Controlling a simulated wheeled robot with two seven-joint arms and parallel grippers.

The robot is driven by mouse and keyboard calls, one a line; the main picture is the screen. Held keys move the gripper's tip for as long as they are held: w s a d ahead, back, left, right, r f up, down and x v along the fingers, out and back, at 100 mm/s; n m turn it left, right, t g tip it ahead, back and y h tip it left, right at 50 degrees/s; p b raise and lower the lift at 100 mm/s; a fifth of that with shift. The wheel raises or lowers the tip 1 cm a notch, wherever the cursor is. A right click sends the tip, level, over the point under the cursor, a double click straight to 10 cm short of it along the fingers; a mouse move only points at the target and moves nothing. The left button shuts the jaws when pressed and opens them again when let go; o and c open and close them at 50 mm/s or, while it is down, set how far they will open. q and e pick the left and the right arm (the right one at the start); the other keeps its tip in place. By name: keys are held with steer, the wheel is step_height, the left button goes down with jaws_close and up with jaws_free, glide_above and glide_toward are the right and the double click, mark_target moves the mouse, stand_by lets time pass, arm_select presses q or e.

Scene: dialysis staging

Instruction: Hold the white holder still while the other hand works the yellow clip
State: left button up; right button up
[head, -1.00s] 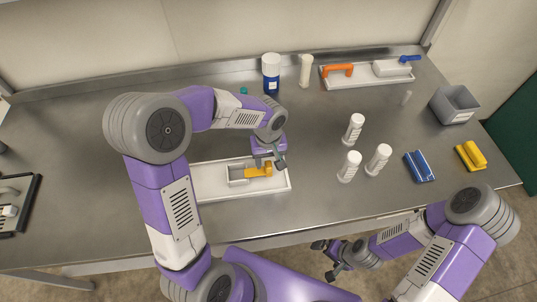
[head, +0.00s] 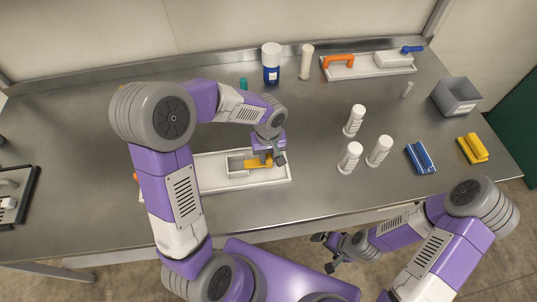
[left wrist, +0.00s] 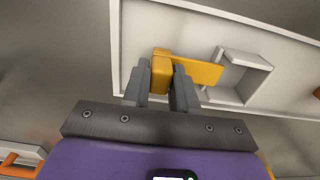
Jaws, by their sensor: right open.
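The white holder (head: 235,168) is a small open-topped box on a white tray (head: 215,184) near the table's front; it also shows in the left wrist view (left wrist: 253,82). The yellow clip (head: 256,164) lies with its long arm reaching into the holder and its thick end outside on the right. My left gripper (head: 272,160) is lowered onto that thick end. In the left wrist view, its two fingers (left wrist: 161,82) stand on either side of the clip's block (left wrist: 161,72), close against it. My right gripper (head: 328,252) is open and empty, in front of the table edge, away from the holder.
Several white bottles (head: 349,158) stand right of the tray. A blue piece (head: 420,158), a yellow piece (head: 473,148) and a grey bin (head: 456,97) are farther right. A blue-and-white bottle (head: 271,65) and a tray with an orange handle (head: 340,61) stand at the back.

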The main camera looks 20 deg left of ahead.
arm_select(q)
steer(key=o, duration=0.5)
steer(key=shift+o, duration=0.2)
steer(key=shift+r, duration=0.1)
step_height(320, 180, up, 12)
steer(key=shift+c, duration=0.6)
